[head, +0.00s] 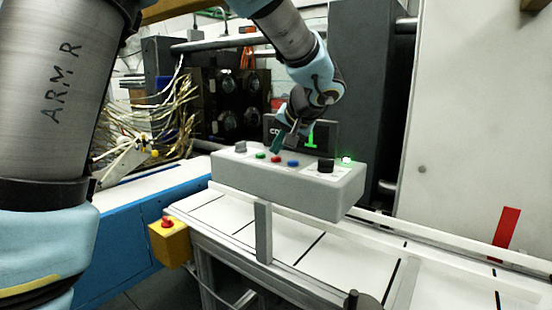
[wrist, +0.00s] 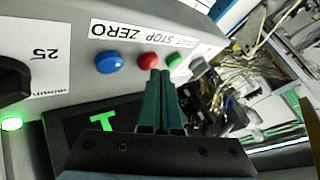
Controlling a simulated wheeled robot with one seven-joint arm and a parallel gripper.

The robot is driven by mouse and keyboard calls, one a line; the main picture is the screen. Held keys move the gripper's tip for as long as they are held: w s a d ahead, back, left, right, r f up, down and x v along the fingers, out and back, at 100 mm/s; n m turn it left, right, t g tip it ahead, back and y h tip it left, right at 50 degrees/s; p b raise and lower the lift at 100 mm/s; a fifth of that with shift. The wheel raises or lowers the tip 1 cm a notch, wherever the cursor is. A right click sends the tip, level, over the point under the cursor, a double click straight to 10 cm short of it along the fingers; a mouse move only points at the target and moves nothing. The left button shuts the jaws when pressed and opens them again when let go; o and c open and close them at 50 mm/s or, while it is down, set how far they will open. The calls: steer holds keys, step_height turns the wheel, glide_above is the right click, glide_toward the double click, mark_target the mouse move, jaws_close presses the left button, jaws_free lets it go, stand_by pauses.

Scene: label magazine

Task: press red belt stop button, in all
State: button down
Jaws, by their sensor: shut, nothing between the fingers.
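The red belt stop button (head: 276,159) is on the top face of the grey control box (head: 290,187), between a green button (head: 261,155) and a blue button (head: 293,163). My gripper (head: 274,150) is shut and empty, its teal fingers pointing down just above the red button. In the wrist view the red button (wrist: 148,61) shows right beside the shut fingertips (wrist: 160,73), which lie between it and the green button (wrist: 175,60). The tips partly cover the red button's edge. I cannot tell whether they touch it.
A black knob (head: 326,165), a lit green lamp (head: 346,159) and a grey knob (head: 240,147) share the box top. A dark display (head: 322,135) stands behind. A yellow box with a red mushroom button (head: 167,222) hangs at the white conveyor's (head: 310,247) near left end.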

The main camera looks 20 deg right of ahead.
mark_target(277, 159)
steer(key=shift+f+b, duration=0.5)
steer(key=shift+b, duration=0.15)
stand_by(0.4)
steer(key=shift+r, duration=0.15)
stand_by(0.3)
steer(key=shift+r+p, duration=0.35)
steer(key=shift+r, duration=0.45)
steer(key=shift+r+p, duration=1.3)
steer(key=shift+r, duration=1.25)
